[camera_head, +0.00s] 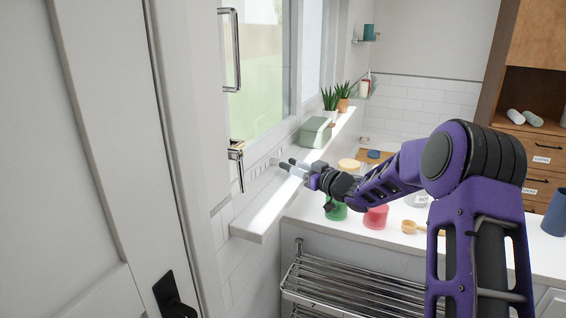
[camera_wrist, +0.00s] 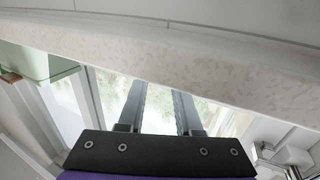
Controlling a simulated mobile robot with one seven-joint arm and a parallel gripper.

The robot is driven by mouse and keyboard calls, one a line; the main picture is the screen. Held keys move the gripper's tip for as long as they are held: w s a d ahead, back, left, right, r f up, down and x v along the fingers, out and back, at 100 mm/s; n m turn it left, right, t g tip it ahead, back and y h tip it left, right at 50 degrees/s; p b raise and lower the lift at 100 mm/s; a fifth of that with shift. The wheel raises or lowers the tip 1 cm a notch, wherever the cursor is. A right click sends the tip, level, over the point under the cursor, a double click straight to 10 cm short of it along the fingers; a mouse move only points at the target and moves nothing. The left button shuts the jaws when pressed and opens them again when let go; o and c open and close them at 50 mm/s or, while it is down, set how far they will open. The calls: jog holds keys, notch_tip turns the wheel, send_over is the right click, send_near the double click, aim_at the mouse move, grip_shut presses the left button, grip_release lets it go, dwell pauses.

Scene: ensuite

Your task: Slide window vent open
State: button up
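The window (camera_head: 262,70) is at upper left in the head view. Contact with the vent cannot be told.
A green box (camera_head: 316,133) and potted plants (camera_head: 330,100) stand on the sill beyond my gripper. A window handle (camera_head: 237,160) is to the left. A counter with a red jar (camera_head: 376,217) and a green jar (camera_head: 337,211) lies below, above a metal rack (camera_head: 350,285).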

aim_at(279, 160)
jog(key=shift+x, duration=1.85)
grip_shut()
